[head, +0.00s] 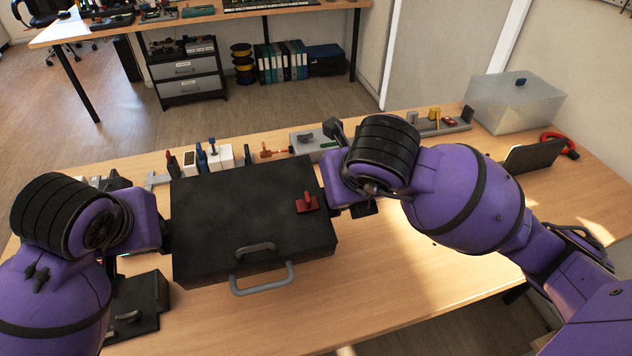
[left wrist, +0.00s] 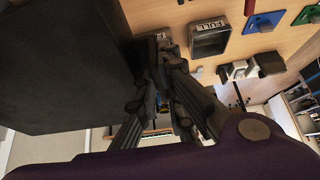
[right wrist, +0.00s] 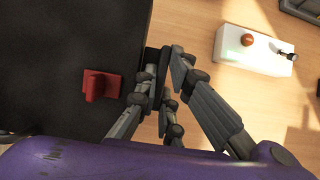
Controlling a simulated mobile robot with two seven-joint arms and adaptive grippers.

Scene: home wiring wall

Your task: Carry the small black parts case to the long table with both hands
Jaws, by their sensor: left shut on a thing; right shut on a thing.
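The black parts case (head: 245,215) is between my two grippers over the near wooden table (head: 400,290), lid up. It has grey handles at its front and a red piece on its right top. How high it is above the table I cannot tell. My left gripper (head: 165,236) is shut on its left side; the fingers (left wrist: 165,80) show beside the dark case (left wrist: 65,75) in the left wrist view. My right gripper (head: 335,196) is shut on its right side, with the fingers (right wrist: 162,80) against the case edge in the right wrist view. Arms partly hide both grips.
Another wooden table (head: 190,22) with items on it stands at the back left, across open floor (head: 120,125). A drawer unit (head: 188,80) and binders stand below it. Small tools line the near table's back edge. A translucent bin (head: 515,105) is at the right; a black box (head: 135,305) at the front left.

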